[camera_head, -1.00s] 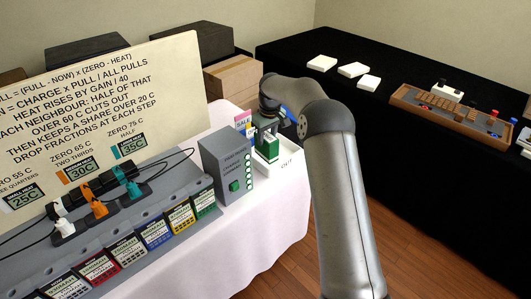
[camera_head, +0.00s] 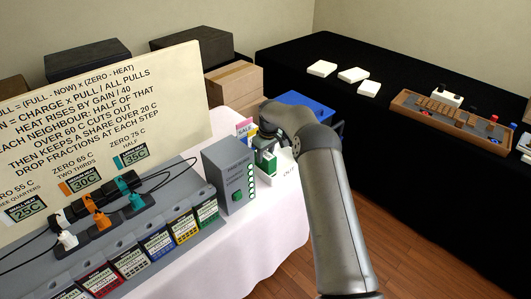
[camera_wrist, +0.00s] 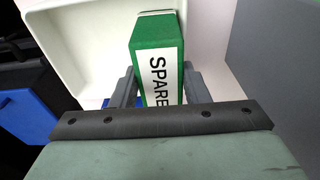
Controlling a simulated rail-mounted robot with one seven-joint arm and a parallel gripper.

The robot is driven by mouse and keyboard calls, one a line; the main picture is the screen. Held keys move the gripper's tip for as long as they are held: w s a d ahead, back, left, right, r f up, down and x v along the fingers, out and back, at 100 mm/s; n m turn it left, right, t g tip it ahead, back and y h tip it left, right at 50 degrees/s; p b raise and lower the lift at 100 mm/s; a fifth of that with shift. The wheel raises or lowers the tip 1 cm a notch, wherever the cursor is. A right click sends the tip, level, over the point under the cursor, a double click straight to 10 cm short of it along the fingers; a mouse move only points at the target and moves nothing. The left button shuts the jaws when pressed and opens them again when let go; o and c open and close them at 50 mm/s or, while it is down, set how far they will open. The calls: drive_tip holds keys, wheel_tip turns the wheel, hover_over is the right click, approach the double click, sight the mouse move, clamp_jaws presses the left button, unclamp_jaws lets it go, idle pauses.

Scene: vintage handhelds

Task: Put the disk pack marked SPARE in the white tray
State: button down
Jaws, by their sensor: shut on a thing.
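The green disk pack (camera_wrist: 158,45) carries a white label reading SPARE and fills the space between my fingers in the wrist view. My gripper (camera_wrist: 160,88) is shut on it. In the head view, the pack (camera_head: 268,163) hangs below my gripper (camera_head: 266,150), beside the grey box. The white tray (camera_wrist: 75,45) lies beyond and to the left of the pack in the wrist view; the pack overlaps its near right part. In the head view the tray (camera_head: 290,158) is partly hidden by my arm. I cannot tell whether the pack touches it.
A grey box with green lights (camera_head: 230,172) stands close to the left of the pack. A sale card (camera_head: 245,130) is behind. A charging rack with several coloured packs (camera_head: 160,243) is at left. A blue crate (camera_head: 306,102) stands beyond my arm.

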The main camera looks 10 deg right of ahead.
drive_tip(key=shift+f, duration=0.2)
drive_tip(key=c, duration=0.8)
unclamp_jaws()
drive_tip(key=shift+r, duration=0.1)
